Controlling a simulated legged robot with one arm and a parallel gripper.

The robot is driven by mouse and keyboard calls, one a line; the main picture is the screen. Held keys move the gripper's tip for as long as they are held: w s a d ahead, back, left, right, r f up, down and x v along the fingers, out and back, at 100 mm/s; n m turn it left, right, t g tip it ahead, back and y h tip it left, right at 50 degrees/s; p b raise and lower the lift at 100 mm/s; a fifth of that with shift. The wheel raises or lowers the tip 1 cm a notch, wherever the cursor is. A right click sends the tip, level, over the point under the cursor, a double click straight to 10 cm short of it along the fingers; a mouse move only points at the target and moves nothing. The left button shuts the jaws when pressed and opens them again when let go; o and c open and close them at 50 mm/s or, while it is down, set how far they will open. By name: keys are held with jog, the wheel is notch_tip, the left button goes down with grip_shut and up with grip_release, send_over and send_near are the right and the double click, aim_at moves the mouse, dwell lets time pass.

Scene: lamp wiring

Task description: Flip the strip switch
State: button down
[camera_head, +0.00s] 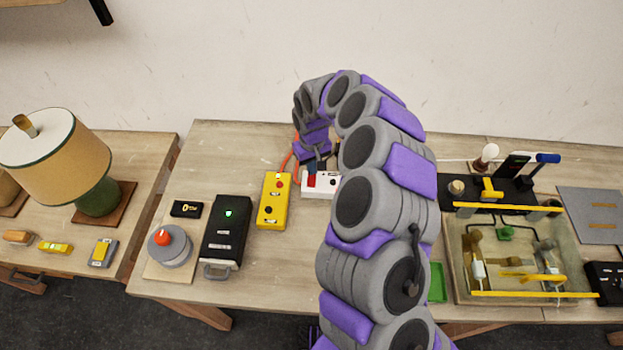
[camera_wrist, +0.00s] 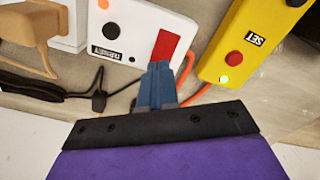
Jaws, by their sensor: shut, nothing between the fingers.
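The white strip (camera_head: 322,185) lies on the middle table, partly hidden behind my arm in the head view. In the wrist view the white strip (camera_wrist: 140,22) shows a red rocker switch (camera_wrist: 166,45), a dark button beside a "RESET" label and a small orange light. My gripper (camera_wrist: 158,68) is shut and empty, with its blue-grey fingertips at the lower edge of the strip, just below the red switch. I cannot tell whether the tips touch it. In the head view my gripper (camera_head: 316,166) points down over the strip and its tips are hard to make out.
A black box (camera_head: 227,228) and a red-buttoned grey dome (camera_head: 170,245) stand left. A glass-walled tray (camera_head: 519,290) stands right.

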jog(key=shift+f, duration=0.9)
dwell(0.5)
jog(key=shift+r, duration=0.15)
jog(key=shift+r+p, duration=1)
jog(key=shift+r, duration=2.4)
jog(key=shift+f, duration=0.1)
